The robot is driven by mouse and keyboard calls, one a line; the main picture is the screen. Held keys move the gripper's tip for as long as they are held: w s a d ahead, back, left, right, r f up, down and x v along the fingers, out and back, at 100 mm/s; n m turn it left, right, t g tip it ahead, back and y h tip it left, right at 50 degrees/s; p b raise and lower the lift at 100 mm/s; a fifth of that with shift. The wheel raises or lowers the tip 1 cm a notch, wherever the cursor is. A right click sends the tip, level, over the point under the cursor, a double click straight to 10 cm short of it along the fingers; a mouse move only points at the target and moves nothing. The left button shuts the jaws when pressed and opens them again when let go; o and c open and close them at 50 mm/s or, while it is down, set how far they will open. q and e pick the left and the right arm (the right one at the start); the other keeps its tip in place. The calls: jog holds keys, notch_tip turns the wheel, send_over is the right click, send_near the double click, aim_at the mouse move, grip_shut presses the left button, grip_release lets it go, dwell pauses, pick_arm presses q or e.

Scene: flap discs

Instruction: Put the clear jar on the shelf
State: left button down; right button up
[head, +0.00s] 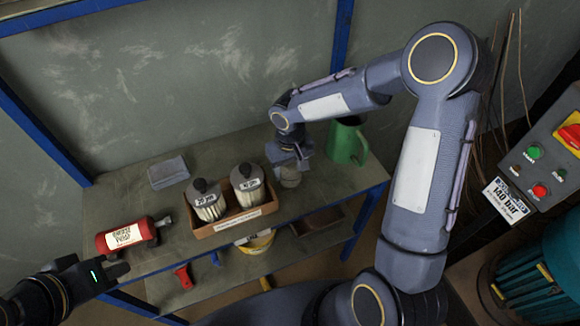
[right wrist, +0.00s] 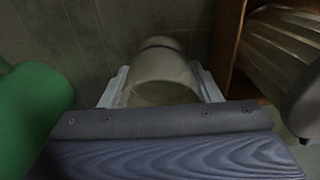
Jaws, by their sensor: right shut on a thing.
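The clear jar (head: 290,177) is at the shelf top, between the green jug and the wooden box. My right gripper (head: 289,160) is shut on it. In the right wrist view the jar (right wrist: 163,72) shows between the two fingers of my right gripper (right wrist: 162,90). Whether its base touches the shelf surface, I cannot tell. The shelf (head: 130,186) is a grey-topped blue-framed unit against the wall. My left gripper (head: 122,262) is at the lower left, near the shelf's front edge and the red bottle; its fingers are too small to judge.
A green jug (head: 345,143) stands right of the jar. A wooden box (head: 238,221) with two filter canisters (head: 207,200) stands left of it. A lower shelf holds a yellow container (head: 258,244).

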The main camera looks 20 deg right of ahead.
jog(key=shift+f, duration=0.2)
jog(key=o, duration=1)
jog(key=shift+r, duration=0.15)
